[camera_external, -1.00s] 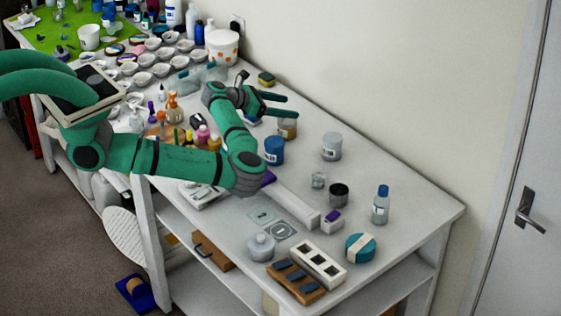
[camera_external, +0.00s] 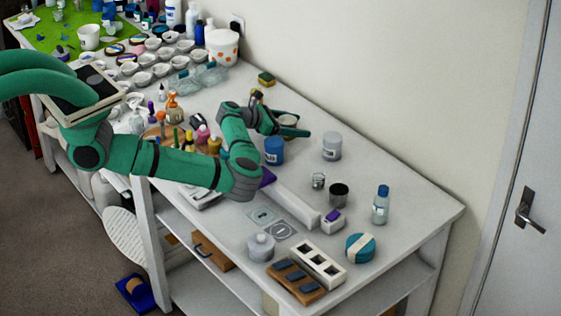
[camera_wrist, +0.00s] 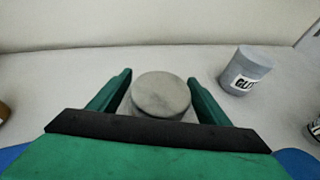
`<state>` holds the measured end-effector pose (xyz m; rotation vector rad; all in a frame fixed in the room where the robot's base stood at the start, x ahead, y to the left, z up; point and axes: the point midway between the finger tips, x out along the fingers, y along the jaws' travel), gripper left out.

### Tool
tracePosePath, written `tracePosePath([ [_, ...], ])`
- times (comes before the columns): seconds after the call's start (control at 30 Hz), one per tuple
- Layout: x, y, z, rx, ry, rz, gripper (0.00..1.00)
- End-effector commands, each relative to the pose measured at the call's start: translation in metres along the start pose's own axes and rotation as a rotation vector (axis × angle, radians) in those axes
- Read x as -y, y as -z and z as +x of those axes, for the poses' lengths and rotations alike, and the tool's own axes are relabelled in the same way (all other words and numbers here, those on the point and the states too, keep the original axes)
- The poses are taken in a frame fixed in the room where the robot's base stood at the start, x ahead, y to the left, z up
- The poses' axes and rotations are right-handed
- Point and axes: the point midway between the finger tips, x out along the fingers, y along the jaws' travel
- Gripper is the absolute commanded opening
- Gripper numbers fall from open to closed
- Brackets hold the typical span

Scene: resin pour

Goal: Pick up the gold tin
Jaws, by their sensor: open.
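The gold tin (camera_external: 289,120) stands on the white table behind the blue tin, and my gripper hides most of it in the external view. In the wrist view the tin (camera_wrist: 161,95) shows its round, pale grey lid, with its sides mostly hidden. My gripper (camera_external: 295,124) is open and low over the table, with a finger on each side of the tin. In the wrist view the fingers (camera_wrist: 160,77) flank the lid, with a small gap visible on both sides. I cannot tell how far down the fingers reach.
A blue tin (camera_external: 274,151) stands close in front of my gripper. A grey labelled tin (camera_external: 332,146) stands to the right, also seen in the wrist view (camera_wrist: 245,70). A sponge (camera_external: 266,78) lies behind by the wall. Several bottles (camera_external: 201,136) crowd the left.

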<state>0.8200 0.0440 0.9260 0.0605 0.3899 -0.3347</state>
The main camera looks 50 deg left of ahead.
Motion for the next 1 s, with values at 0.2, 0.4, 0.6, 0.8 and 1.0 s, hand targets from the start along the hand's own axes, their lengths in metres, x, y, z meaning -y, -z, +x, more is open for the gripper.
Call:
tracePosePath([
  [0.2,0.000,0.000,0.003,0.000,-0.002,0.000,0.71],
  [0.4,0.000,0.000,0.003,0.000,-0.001,0.000,0.37],
  [0.6,0.000,-0.001,0.002,0.001,-0.001,0.000,0.21],
  [0.8,0.000,-0.003,0.002,0.001,-0.001,0.000,0.21],
  [1.0,0.000,-0.017,-0.004,0.003,0.000,0.001,0.21],
])
